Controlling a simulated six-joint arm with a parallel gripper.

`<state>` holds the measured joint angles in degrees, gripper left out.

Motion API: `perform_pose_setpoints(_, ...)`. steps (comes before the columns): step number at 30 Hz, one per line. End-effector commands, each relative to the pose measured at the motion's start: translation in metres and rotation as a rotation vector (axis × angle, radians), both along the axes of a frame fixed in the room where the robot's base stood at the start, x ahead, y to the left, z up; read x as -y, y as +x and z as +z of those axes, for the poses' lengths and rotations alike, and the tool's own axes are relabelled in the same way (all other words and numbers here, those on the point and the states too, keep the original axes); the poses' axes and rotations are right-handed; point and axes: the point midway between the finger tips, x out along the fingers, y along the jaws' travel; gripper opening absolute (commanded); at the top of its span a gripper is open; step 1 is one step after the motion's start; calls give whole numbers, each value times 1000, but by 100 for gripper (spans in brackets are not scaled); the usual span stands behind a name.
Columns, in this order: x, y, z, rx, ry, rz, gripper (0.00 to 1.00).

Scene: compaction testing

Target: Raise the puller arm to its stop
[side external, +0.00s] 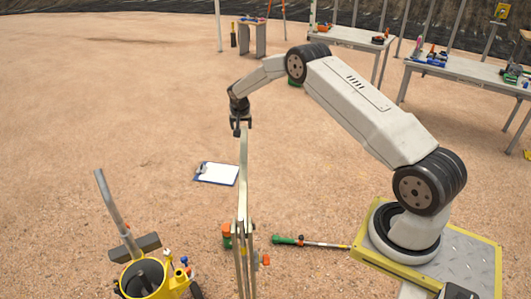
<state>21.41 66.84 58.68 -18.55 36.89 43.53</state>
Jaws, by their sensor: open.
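A pale, slim bar (243,175), which looks like the puller arm, stands nearly upright in the middle of the side external view. Its lower part joins a narrow pale frame (240,250) that runs out of the bottom edge. My gripper (241,127) points down at the bar's top end, with its dark fingers open. The bar's tip is close to or between the fingers; I cannot tell whether they touch it. The stop cannot be made out.
A clipboard (217,173) and a green-handled tool (310,243) lie on the sandy ground. A yellow machine (145,278) with a slanted grey handle stands at the lower left. Tables (470,70) with tools stand at the back right. The ground at left is clear.

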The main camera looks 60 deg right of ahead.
Motion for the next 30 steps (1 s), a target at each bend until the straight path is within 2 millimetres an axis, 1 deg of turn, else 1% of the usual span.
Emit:
perform_pose_setpoints(1, 6, 1, -4, 3, -3, -16, 76)
perform_pose_setpoints(5, 13, 2, -8, 8, -6, -37, 76)
perform_pose_setpoints(14, 14, 3, -10, 9, -6, -40, 76)
perform_pose_setpoints(19, 16, 4, -16, 8, -6, -39, 76)
perform_pose_setpoints(30, 25, 10, -42, 8, -7, -39, 76)
